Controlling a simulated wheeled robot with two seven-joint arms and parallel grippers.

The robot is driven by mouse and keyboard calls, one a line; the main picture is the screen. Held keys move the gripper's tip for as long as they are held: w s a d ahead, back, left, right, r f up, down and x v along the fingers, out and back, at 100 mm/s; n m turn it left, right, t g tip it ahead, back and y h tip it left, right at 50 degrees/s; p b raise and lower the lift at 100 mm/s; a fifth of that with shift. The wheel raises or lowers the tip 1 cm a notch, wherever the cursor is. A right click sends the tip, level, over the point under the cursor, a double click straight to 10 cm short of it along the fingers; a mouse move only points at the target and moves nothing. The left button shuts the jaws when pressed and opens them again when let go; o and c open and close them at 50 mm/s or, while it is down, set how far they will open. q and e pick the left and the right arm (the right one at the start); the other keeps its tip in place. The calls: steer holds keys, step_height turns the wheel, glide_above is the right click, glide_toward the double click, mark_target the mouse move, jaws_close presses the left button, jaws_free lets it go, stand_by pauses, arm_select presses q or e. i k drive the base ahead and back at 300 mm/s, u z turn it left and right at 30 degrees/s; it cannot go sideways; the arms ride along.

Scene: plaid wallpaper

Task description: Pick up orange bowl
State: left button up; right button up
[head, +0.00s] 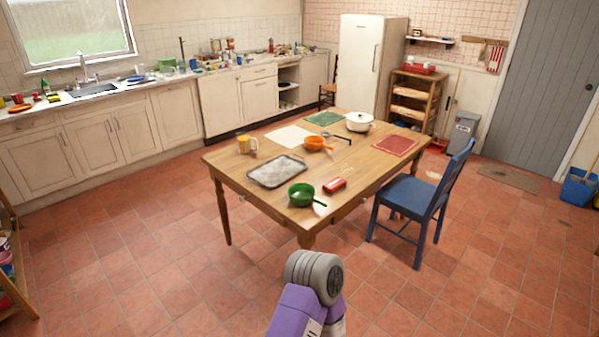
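An orange bowl (317,143) with what looks like a short handle sits on the wooden table (222,162), near the middle of its top. A pale mat (288,137) lies just left of it and a dark utensil (340,137) lies to its right. A grey and purple arm part of mine (312,277) shows at the bottom centre, on the near side of the table and well short of the bowl. No gripper fingers show in the head view.
A blue chair (410,195) stands at the right side. Tiled floor at front left is clear.

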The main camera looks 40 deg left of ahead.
mark_target(319, 146)
steer(key=u, duration=0.7)
steer(key=i, duration=0.35)
steer(key=u, duration=0.8)
